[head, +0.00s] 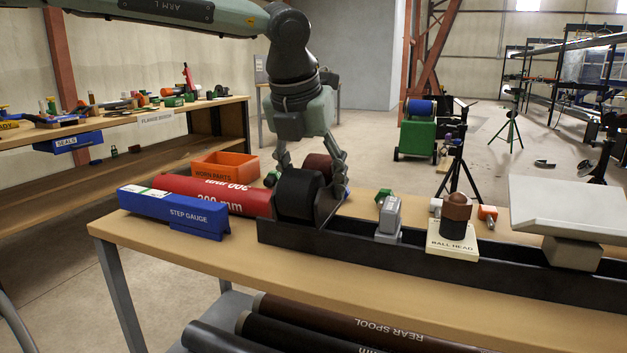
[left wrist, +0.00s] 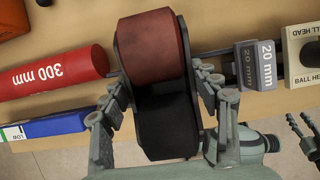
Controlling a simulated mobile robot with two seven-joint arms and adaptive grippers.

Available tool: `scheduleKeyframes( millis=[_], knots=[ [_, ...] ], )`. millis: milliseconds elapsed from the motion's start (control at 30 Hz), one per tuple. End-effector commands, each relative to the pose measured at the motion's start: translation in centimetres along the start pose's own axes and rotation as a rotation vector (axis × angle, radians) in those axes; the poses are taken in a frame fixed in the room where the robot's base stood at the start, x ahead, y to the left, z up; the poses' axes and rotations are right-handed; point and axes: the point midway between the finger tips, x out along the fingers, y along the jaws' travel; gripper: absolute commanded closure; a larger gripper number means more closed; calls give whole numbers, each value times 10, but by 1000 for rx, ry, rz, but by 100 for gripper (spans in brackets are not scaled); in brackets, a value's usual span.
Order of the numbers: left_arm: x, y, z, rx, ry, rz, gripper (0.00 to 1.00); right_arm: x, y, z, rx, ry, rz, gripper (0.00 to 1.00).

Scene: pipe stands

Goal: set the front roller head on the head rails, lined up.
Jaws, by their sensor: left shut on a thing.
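The front roller head (head: 300,192) has a black roller and a dark red roller in a dark bracket. My left gripper (head: 311,178) comes down from above and is shut on it, one finger on each side. In the left wrist view, the roller head (left wrist: 155,85) sits between the fingers, red roller above black. The dark head rails (head: 340,243) run along the bench, and the roller head is over their left end. It looks roughly square across them. I cannot tell whether it rests fully on them. What looks like my right gripper (left wrist: 300,128) shows partly at the right edge.
A red 300 mm cylinder (head: 215,193) and a blue step gauge (head: 172,208) lie close left of the roller head. A grey 20 mm block (head: 389,217) and the ball head (head: 455,220) stand to the right. An orange bin (head: 225,166) is behind.

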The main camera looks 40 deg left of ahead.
Motion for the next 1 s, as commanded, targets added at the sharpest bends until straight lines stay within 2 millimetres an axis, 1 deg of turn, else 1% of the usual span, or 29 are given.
scheduleKeyframes(
  millis=[1000],
  knots=[
    [4, 0, -1, 0, -5, -1, 99, 6, -1, 4, 0, 0, 0, 60]
  ],
)
